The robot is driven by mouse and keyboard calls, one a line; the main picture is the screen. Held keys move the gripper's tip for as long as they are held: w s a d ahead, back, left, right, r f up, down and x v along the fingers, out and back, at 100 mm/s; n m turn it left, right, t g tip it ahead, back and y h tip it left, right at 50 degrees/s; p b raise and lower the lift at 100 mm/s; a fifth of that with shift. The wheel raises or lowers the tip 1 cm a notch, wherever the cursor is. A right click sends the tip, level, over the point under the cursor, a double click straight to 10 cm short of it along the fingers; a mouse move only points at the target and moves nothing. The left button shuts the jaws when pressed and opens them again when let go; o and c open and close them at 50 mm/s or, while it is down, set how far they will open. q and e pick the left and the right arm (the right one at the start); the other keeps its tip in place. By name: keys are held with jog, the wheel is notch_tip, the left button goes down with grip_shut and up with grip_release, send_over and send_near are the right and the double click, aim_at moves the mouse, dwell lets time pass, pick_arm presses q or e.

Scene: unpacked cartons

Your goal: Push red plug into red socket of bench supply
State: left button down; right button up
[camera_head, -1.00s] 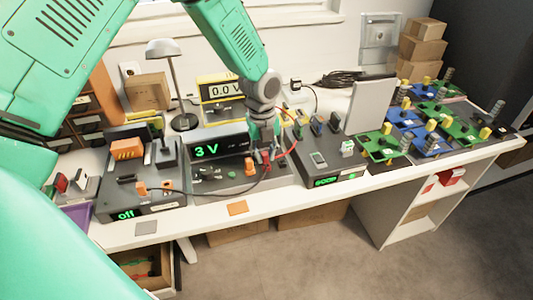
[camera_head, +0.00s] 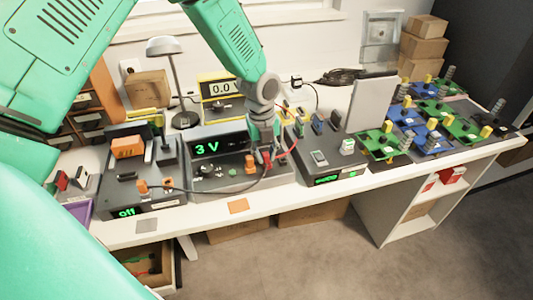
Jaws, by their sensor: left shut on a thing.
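The bench supply (camera_head: 212,180) is a dark box on the white table, with a green "3 V" on its display (camera_head: 205,149). My left gripper (camera_head: 265,154) points down over the right end of its lower front part. It is shut on the red plug (camera_head: 267,163), which shows only as a small red patch at the fingertips. The red socket is hidden behind the gripper and plug, so I cannot tell how far the plug is in. An orange plug (camera_head: 249,163) stands just left of the gripper. My right gripper is not in view.
A dark lead crosses the front to the "off" box (camera_head: 140,190) at left. A red lead (camera_head: 289,149) curves right of my gripper. Another dark box (camera_head: 330,167) stands close on the right, with green and blue boards (camera_head: 432,138) beyond. A yellow meter (camera_head: 222,97) is behind.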

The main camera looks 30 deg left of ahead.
pick_arm(q)
jog(key=c, duration=1.4)
grip_release()
jog(key=shift+a, duration=0.15)
notch_tip(320, 180, up, 12)
jog(key=shift+a, duration=0.3)
